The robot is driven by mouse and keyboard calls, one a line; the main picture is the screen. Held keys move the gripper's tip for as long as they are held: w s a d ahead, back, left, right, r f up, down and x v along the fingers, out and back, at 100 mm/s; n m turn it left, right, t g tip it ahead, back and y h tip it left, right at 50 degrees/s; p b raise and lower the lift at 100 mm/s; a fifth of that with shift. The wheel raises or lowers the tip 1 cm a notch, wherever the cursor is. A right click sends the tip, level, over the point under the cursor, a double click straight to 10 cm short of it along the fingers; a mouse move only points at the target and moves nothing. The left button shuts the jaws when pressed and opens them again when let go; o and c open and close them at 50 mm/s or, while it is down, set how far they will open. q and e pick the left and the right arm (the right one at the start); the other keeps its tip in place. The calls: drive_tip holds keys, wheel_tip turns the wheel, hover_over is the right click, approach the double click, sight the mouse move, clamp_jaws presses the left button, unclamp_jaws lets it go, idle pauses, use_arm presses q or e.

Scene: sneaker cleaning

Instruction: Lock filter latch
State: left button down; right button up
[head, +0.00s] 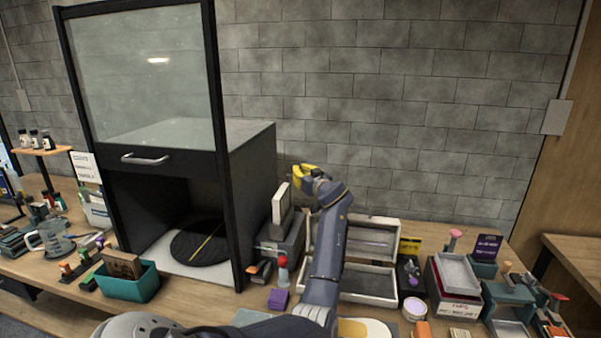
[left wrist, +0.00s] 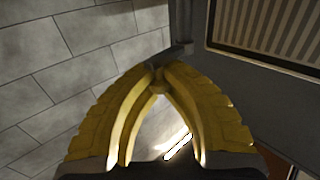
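My left gripper (head: 305,171) is raised in front of the brick wall, just above and right of a small grey unit (head: 280,240) with an upright pale panel (head: 281,203). In the left wrist view its yellow fingers (left wrist: 157,70) arch together and their tips meet. A thin grey bar with a short arm (left wrist: 181,49), which looks like the latch, reaches to the fingertips. I cannot tell whether the tips pinch it. A striped, pleated filter panel (left wrist: 270,30) in a dark frame lies at upper right. My right gripper is not in view.
A tall black cabinet (head: 140,158) with a glass front and dark round mat (head: 200,242) stands left. A teal bin (head: 128,283) is before it. Small boxes and tools crowd the right of the bench.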

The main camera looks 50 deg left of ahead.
use_arm(q)
drive_tip(key=shift+s+d+m+t+h, duration=0.1)
drive_tip(key=shift+s+m+t+h, duration=0.25)
drive_tip(key=shift+m+t+h, duration=0.65)
drive_tip(key=shift+s+d+m+t+h, duration=0.15)
drive_tip(key=shift+s+m+t+h, duration=0.35)
drive_tip(key=shift+m+t, duration=0.95)
drive_tip(key=shift+s+d+m+t+h, duration=0.1)
drive_tip(key=shift+s+m+t+h, duration=0.15)
drive_tip(key=shift+m+t+h, duration=1.05)
drive_tip(key=shift+f+n+t, duration=0.1)
drive_tip(key=shift+n+t, duration=0.25)
drive_tip(key=shift+t, duration=0.5)
drive_tip(key=c, duration=1.3)
unclamp_jaws()
drive_tip(key=shift+y, duration=0.3)
drive_tip(key=shift+s, duration=0.1)
drive_tip(key=v, duration=1.2)
drive_tip(key=shift+r, duration=0.25)
